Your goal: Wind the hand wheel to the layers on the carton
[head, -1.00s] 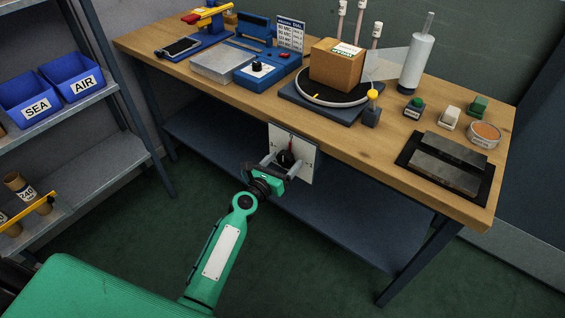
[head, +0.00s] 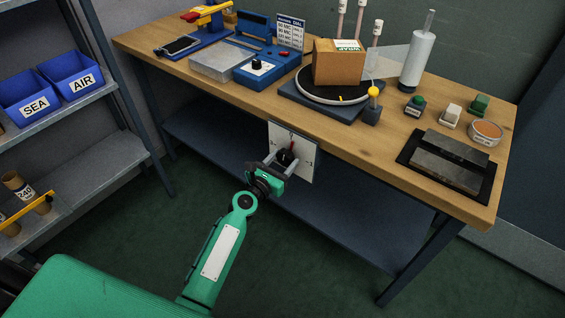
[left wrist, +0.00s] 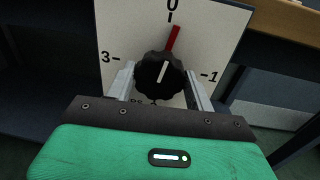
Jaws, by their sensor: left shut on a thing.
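The hand wheel, a black lobed knob (head: 285,157) with a white line, sits on a white dial plate (head: 305,162) on the bench front. In the left wrist view the knob (left wrist: 158,80) stands between my finger bars, its line pointing up and slightly right. A red pointer (left wrist: 174,40) leans just right of 0; 1 and 3 also show. My left gripper (head: 277,162) is shut on the knob. The carton (head: 338,68), with a green and white WRAP label (head: 346,45), stands on a round black turntable (head: 310,92). Its layer number is unreadable. My right gripper is not in view.
A clear film runs from a white roll (head: 416,62) to the carton. A yellow-topped post (head: 373,92) stands beside the turntable. A DIAL card (head: 289,33) stands behind a blue box (head: 268,68). Stamps and dark plates (head: 452,160) lie right. Floor before the bench is clear.

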